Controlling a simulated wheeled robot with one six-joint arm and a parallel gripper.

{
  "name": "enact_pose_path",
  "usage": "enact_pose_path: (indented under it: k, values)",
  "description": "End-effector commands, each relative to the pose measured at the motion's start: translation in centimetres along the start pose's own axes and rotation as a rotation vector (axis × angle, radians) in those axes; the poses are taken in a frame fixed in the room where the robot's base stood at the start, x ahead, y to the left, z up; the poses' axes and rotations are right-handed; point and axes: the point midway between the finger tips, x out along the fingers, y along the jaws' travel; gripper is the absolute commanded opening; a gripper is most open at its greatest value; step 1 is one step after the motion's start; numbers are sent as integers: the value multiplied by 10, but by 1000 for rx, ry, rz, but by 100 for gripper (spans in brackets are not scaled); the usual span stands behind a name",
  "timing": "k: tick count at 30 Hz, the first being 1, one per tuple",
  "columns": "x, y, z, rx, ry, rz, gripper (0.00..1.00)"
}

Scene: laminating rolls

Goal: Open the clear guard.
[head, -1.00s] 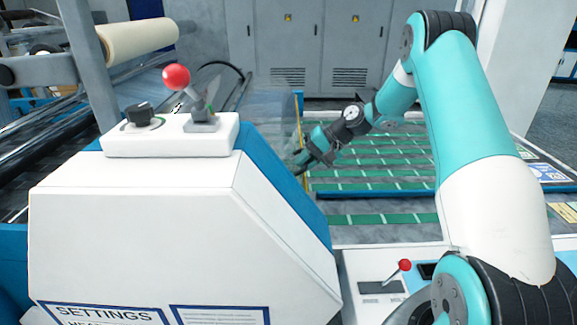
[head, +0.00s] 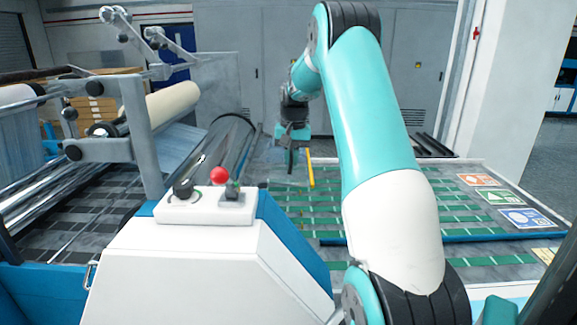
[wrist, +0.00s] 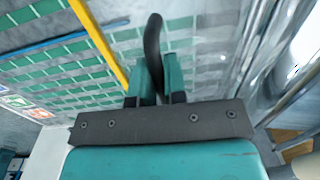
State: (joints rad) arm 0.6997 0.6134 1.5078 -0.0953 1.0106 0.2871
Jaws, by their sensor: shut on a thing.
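The clear guard is a see-through panel, hard to make out against the machine. Its yellow edge strip (head: 310,168) stands out in the head view, and it also runs along the upper left of the wrist view (wrist: 98,42). My gripper (head: 291,142) is at the guard's black handle (head: 290,160), beside the yellow strip. In the wrist view, the two teal fingers of my gripper (wrist: 159,75) are shut on the curved black handle (wrist: 154,35), which rises between them. The pane's full outline and its hinge cannot be made out.
A white control box (head: 207,207) with a red-knobbed lever (head: 219,176) stands in front. A cream roll (head: 172,103) and metal rollers lie to the left. Green-striped sheet (head: 400,217) spreads at the right. Grey cabinets (head: 410,75) stand behind.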

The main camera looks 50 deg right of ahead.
Motion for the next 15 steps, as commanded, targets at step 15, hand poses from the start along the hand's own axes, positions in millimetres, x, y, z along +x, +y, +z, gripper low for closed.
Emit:
enact_pose_path:
  k: [15]
  values:
    - [-24,-16,5,7,0,-3,0]
